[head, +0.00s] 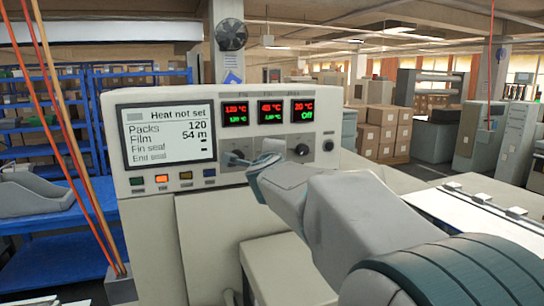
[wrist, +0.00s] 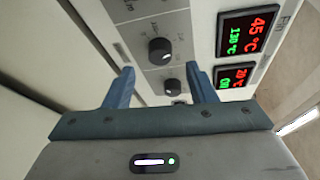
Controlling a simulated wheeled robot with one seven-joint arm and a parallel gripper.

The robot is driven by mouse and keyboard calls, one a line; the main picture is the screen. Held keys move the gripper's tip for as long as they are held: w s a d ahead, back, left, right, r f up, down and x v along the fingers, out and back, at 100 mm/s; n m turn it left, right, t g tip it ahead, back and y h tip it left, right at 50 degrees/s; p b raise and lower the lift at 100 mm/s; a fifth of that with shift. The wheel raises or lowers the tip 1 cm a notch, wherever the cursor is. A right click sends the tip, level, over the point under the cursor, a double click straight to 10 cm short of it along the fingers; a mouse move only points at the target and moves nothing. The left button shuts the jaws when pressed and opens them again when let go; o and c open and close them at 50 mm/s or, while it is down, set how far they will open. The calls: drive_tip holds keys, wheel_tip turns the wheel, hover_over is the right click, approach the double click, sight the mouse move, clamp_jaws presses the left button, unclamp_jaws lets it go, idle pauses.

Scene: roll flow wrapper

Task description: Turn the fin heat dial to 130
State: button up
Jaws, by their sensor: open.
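The wrapper's panel holds the fin readout (head: 270,113), showing red 45 °C over small green digits; in the wrist view (wrist: 247,30) the green digits read 130 °C. The fin dial (wrist: 160,50) is a black knob level with that readout; in the head view my arm hides it. My gripper (wrist: 160,66) is open, with blue fingers spread either side of the view's middle and the fin dial showing between and beyond the tips. No contact is visible. In the head view my gripper (head: 250,159) is at the dial row, its fingers hard to make out.
Another dial (wrist: 172,87), level with the 20 °C Off readout (head: 302,111), also shows between the fingers and in the head view (head: 302,150). A screen (head: 167,134) reads "Heat not set". Several coloured buttons (head: 162,179) sit below it. Orange cords (head: 63,110) hang at left.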

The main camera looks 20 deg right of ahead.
drive_tip(key=v, duration=0.9)
drive_tip(key=shift+s+p, duration=0.2)
drive_tip(key=shift+p, duration=0.25)
drive_tip(key=shift+a, duration=0.15)
